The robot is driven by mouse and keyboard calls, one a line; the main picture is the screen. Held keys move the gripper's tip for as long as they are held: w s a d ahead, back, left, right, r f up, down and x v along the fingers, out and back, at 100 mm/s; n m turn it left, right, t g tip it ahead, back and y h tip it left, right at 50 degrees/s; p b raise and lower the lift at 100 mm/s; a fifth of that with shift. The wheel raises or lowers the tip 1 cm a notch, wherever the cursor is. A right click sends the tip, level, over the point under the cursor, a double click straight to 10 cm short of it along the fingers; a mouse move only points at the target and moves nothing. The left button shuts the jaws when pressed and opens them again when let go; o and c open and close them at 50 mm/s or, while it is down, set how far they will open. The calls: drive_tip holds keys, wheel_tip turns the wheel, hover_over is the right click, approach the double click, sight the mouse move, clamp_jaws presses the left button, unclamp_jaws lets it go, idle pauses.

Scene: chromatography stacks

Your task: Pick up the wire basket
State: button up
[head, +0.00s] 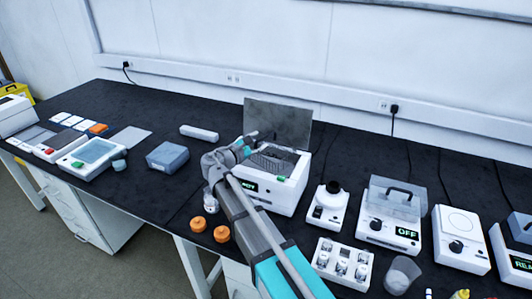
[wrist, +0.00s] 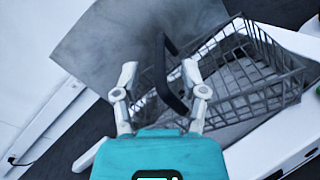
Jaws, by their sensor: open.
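The wire basket (wrist: 245,75) is a dark grey mesh box with a black arched handle (wrist: 172,85). In the head view the basket (head: 275,158) sits in the open top of a white bath unit (head: 275,196), partly hidden by my arm. My gripper (wrist: 159,72) is open and empty. In the wrist view the handle shows between its two fingers, with no clear contact on either side. In the head view my gripper (head: 248,140) is at the left of the basket, just above the bath.
A grey lid (head: 280,122) stands raised behind the basket. A round-topped device (head: 328,208) and a clear-covered unit (head: 392,210) stand to the right. Orange-capped items (head: 198,224) are at the front left. A blue-grey box (head: 167,157) stands left, with bare bench around it.

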drive_tip(key=shift+x, duration=0.9)
drive_tip(key=shift+a, duration=0.1)
clamp_jaws()
